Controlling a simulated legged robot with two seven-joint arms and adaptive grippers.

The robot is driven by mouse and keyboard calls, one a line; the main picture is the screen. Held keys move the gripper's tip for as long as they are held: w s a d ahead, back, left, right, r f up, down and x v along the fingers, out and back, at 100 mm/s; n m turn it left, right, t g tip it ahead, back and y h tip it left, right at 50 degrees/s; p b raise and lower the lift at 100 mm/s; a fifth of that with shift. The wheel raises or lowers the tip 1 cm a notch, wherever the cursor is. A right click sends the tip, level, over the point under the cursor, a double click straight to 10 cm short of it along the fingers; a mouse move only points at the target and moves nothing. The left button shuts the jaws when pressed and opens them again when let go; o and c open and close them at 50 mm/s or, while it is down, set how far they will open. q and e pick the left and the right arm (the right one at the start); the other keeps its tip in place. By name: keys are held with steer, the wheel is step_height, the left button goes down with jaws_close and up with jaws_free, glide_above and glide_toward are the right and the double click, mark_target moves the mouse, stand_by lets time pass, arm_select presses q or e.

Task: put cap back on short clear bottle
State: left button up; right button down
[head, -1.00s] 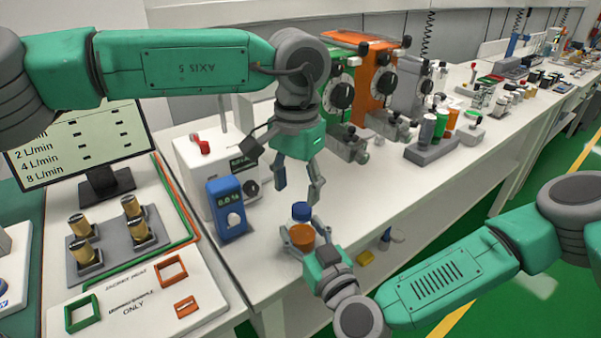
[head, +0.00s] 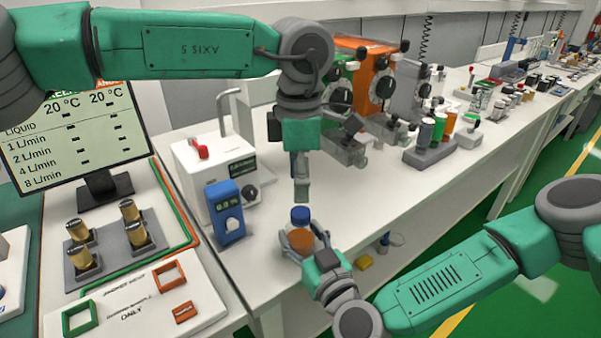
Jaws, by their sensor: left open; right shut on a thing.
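The short clear bottle (head: 301,241) shows amber contents and stands at the front edge of the white bench. A blue cap (head: 300,215) sits at the top of the bottle; whether it is screwed down cannot be told. My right gripper (head: 302,244) is shut around the bottle from the front right. My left gripper (head: 301,190) is open, pointing down just above the blue cap, with its fingers seen nearly edge-on and apparently empty.
A blue meter (head: 226,212) and a white box (head: 205,165) stand left of the bottle. Orange and green vaporizers (head: 372,75) stand behind. A board with brass cylinders (head: 136,235) is at left.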

mark_target(301, 211)
arm_select(q)
steer(key=n, duration=0.4)
steer(key=shift+w+d+r+n, duration=0.1)
steer(key=shift+r+n, duration=0.15)
steer(key=shift+n, duration=0.05)
steer(key=n, duration=0.6)
steer(key=shift+r, duration=0.2)
steer(key=shift+f, duration=4)
